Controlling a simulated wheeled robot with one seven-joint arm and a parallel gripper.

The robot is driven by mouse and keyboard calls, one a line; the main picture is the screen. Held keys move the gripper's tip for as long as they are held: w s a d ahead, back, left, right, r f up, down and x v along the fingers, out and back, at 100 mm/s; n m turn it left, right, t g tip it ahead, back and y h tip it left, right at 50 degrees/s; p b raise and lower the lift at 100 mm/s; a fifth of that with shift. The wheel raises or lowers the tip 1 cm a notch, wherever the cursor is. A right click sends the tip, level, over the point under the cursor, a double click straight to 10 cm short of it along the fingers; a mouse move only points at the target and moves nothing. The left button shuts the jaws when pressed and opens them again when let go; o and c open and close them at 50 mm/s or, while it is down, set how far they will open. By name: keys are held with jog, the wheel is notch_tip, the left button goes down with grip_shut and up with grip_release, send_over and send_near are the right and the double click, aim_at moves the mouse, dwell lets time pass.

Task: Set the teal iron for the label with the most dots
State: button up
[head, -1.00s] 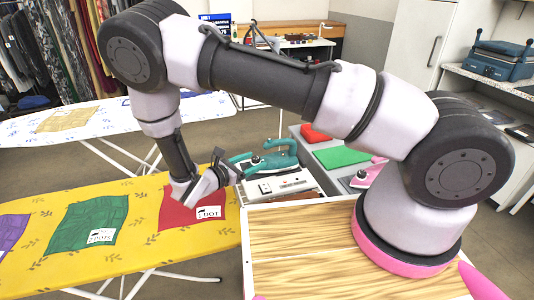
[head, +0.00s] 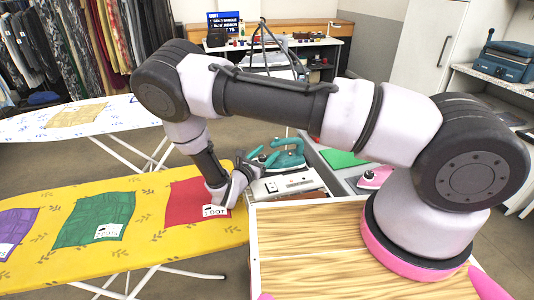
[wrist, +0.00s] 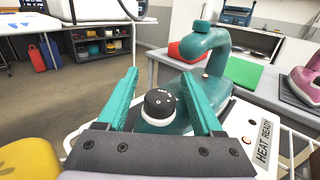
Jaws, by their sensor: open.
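The teal iron (head: 287,154) stands on a white heating base at the right end of the yellow ironing board. In the wrist view the iron (wrist: 208,62) has a black dial (wrist: 160,103) with small white marks, too small to read. My gripper (head: 247,172) is beside the iron. Its teal fingers (wrist: 161,78) are open, one on each side of the dial, apparently not gripping it. A red cloth (head: 186,201) bears a label (head: 215,211) reading "1 DOT". A green cloth (head: 88,215) has a label (head: 109,231) reading "DOTS", its number unclear. A purple cloth (head: 18,225) has a partly visible, unreadable label (head: 6,250).
The base carries a "HEAT READY" plate (wrist: 264,142). A pink iron (head: 374,178) and a green pad (head: 343,158) are on the grey counter to the right. A red block (wrist: 180,52) lies behind the teal iron. A second ironing board (head: 85,119) stands behind.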

jog(key=shift+w+d, duration=0.2)
grip_shut()
jog(key=shift+m+g+h, duration=0.4)
jog(key=shift+h, duration=0.1)
jog(key=m+g+h, duration=0.1)
jog(key=g, duration=0.1)
jog(key=m+h, duration=0.1)
jog(key=shift+s+d+m+g+h, duration=0.2)
jog(key=shift+d+m+g+h, duration=0.1)
jog(key=shift+g, duration=0.1)
jog(key=shift+s+d+m+g+h, duration=0.1)
jog(key=shift+s+m+g+h, duration=0.1)
jog(key=shift+m+g+h, duration=0.65)
jog(key=shift+s+d+m+g+h, duration=0.15)
jog(key=shift+m+g+h, duration=0.3)
jog(key=shift+g, duration=0.7)
jog(key=shift+s, duration=0.1)
